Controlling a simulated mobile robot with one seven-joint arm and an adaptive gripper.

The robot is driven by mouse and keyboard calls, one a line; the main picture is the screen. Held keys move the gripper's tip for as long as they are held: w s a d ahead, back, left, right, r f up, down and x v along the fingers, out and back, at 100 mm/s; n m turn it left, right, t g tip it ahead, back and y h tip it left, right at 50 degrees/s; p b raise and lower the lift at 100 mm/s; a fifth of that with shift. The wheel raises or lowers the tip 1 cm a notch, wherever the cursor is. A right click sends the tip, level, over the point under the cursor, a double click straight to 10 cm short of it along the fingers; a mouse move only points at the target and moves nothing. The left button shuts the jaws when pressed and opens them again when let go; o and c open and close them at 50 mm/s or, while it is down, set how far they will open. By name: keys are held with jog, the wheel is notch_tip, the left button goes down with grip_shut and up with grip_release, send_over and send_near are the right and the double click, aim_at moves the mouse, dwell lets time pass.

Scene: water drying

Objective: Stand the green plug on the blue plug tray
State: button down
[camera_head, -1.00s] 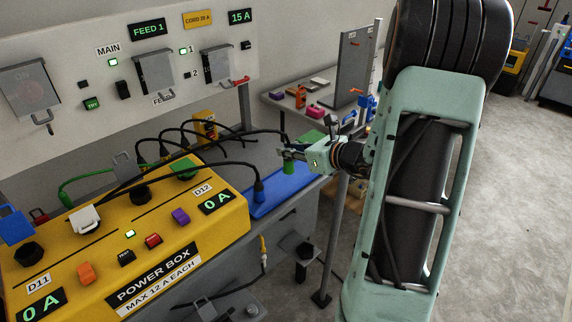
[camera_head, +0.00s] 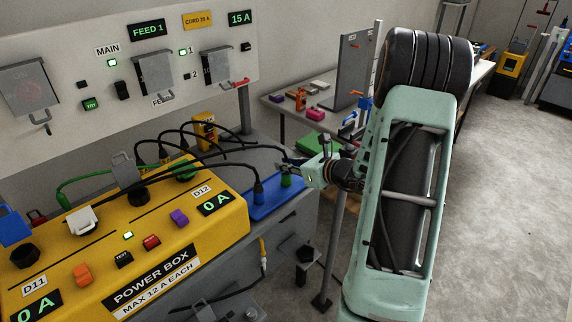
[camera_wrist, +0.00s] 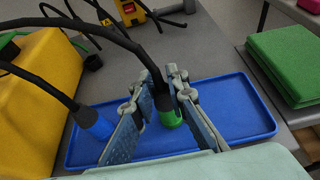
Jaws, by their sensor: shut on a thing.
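The green plug (camera_head: 286,181) is upright between the fingers of my gripper (camera_head: 291,165), with a black cord rising from its top. In the wrist view, my gripper (camera_wrist: 160,86) is shut on the green plug (camera_wrist: 171,119), with one finger on each side. The plug is over the right-middle part of the blue plug tray (camera_wrist: 240,112), inside its rim. The tray also shows in the head view (camera_head: 272,203). I cannot tell whether the plug's lower end touches the tray floor.
A blue plug (camera_wrist: 94,123) with a black cord stands on the tray's left part; it also shows in the head view (camera_head: 258,193). The yellow power box (camera_head: 190,243) is left of the tray. Green pads (camera_wrist: 288,62) lie to the right. Black cords arch over the tray's left side.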

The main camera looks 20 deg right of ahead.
jog(key=c, duration=1.9)
grip_release()
jog(key=shift+r+p, duration=0.2)
jog(key=shift+p, duration=0.1)
jog(key=v, duration=1.2)
jog(key=shift+p, duration=0.35)
jog(key=shift+f, duration=0.1)
